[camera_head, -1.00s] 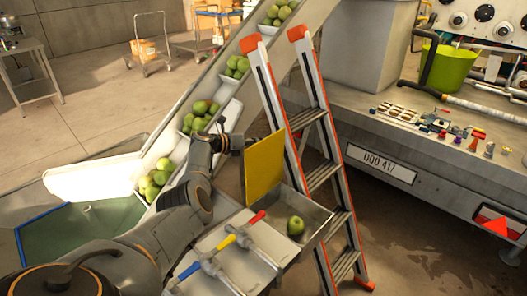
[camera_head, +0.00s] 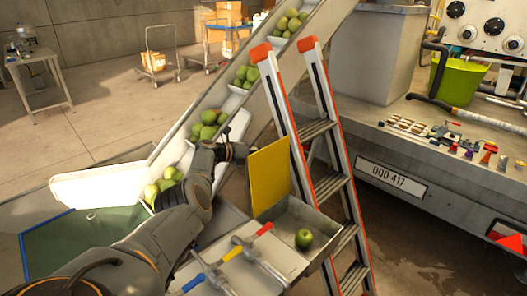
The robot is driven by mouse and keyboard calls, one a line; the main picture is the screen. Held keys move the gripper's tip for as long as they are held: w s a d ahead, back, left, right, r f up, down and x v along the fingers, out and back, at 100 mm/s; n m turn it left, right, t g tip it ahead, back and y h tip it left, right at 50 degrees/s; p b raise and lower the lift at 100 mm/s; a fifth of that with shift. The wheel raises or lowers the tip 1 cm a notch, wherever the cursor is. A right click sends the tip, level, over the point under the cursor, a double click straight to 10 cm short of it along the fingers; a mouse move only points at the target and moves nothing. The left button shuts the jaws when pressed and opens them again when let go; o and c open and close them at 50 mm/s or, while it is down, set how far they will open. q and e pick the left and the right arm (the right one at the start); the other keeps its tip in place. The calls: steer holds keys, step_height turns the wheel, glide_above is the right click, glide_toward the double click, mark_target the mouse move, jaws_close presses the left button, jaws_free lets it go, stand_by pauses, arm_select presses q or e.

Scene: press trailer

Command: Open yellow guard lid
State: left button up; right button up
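The yellow guard lid (camera_head: 270,178) stands upright at the back of a grey metal box (camera_head: 318,218), so the box is open at the top. A green apple (camera_head: 303,238) lies in the box. My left arm comes in from the lower left, and its gripper (camera_head: 236,151) is at the upper left edge of the lid. The fingers are dark and small here, and I cannot tell whether they touch the lid or are open or shut. My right gripper is not in view.
An orange and grey stepladder (camera_head: 333,185) stands close to the right of the box. Valves with a blue handle (camera_head: 194,282), yellow handle (camera_head: 232,253) and red handle (camera_head: 264,228) sit in front. A conveyor (camera_head: 262,105) with green apples rises behind.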

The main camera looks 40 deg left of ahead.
arm_select(q)
steer(key=shift+a+r, duration=0.1)
steer(key=shift+v, duration=0.9)
steer(key=v, duration=1)
steer(key=shift+a, duration=0.1)
steer(key=p+v, duration=1.3)
steer(key=v, duration=0.3)
steer(key=shift+a+f, duration=0.25)
steer(key=shift+f, duration=0.1)
